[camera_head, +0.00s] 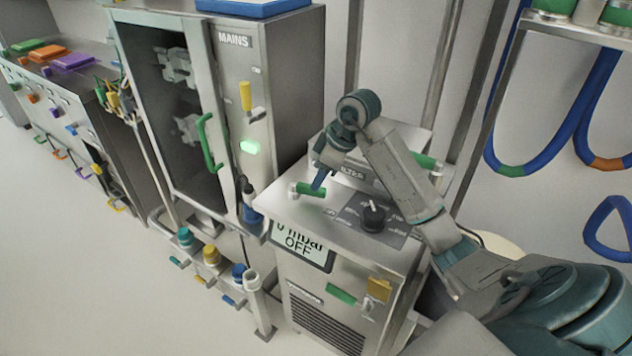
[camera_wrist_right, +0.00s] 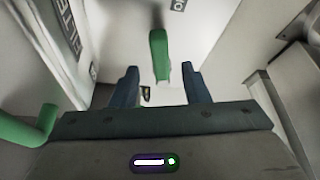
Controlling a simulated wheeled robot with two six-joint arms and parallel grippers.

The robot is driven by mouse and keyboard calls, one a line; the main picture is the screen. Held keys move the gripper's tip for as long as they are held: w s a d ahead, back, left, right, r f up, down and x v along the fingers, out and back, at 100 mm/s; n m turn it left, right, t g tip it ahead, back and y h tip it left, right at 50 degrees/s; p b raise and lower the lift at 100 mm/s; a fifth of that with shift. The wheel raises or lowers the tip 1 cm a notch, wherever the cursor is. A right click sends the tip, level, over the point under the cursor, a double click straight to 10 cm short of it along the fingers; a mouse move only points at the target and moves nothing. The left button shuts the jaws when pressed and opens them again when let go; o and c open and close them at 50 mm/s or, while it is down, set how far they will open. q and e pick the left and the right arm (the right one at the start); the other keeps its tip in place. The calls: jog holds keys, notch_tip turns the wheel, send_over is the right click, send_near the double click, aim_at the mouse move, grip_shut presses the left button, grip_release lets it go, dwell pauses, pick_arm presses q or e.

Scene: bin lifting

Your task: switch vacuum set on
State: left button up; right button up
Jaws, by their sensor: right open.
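The vacuum set (camera_head: 320,290) is a grey metal cabinet at the centre right. Its tilted display (camera_head: 303,245) reads "0 mbar OFF". A green-handled lever (camera_head: 308,189) is on its top near the left edge. A black knob (camera_head: 373,215) sits on a dark panel beside it. My right gripper (camera_head: 319,180) hangs just above the lever. In the right wrist view my right gripper (camera_wrist_right: 161,86) is open, and a green handle (camera_wrist_right: 159,55) shows beyond the fingertips, roughly in line with the gap. Whether they touch is unclear. My left gripper is in neither view.
A box marked as a filter (camera_head: 345,172), with a green handle (camera_head: 427,161), stands behind the knob panel. The MAINS cabinet (camera_head: 275,90) is to the left, with a lit green lamp (camera_head: 250,147). Coloured valves (camera_head: 211,256) stand low at its front. Blue hoses (camera_head: 572,125) hang at right.

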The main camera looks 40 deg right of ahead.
aim_at(307, 192)
jog(key=shift+x, duration=1.8)
grip_shut()
